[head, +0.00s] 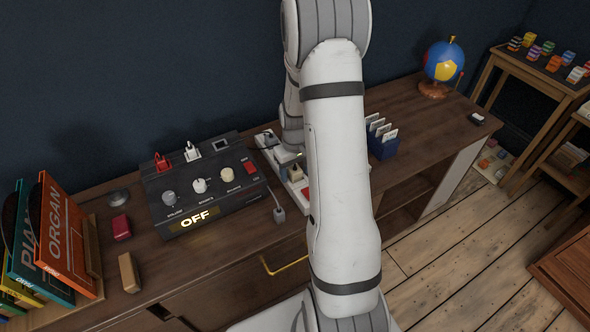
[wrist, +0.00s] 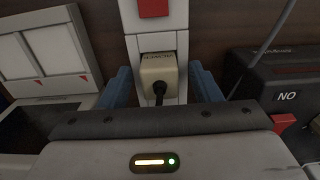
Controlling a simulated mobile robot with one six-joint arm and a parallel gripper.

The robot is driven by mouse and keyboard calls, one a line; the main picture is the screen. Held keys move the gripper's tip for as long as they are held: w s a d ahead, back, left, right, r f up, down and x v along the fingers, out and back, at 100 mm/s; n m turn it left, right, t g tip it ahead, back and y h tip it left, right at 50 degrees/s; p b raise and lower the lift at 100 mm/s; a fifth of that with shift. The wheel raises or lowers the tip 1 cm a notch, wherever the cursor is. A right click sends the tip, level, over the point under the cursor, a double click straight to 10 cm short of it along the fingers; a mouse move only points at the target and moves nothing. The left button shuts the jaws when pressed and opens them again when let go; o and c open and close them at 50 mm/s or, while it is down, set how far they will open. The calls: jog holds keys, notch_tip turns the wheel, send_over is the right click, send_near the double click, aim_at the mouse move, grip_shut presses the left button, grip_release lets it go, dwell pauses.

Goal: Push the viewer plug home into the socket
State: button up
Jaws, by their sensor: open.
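The beige viewer plug (wrist: 157,72), with a dark printed label and a black cord at its near end, sits at a dark socket recess in a white power strip (wrist: 171,42). How deep it is seated I cannot tell. My gripper (wrist: 160,86) is open, with one blue finger on each side of the plug and visible gaps between. In the head view, the strip (head: 305,193) is on the desk beside the black console, partly hidden by my arm.
The black console (head: 212,190) reads OFF and carries knobs, a red plug and a white plug. A blue card holder (head: 383,146) and a globe (head: 443,62) stand to the right. Books (head: 60,235) stand left.

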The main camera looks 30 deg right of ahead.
aim_at(295, 167)
jog(key=shift+r, duration=3.9)
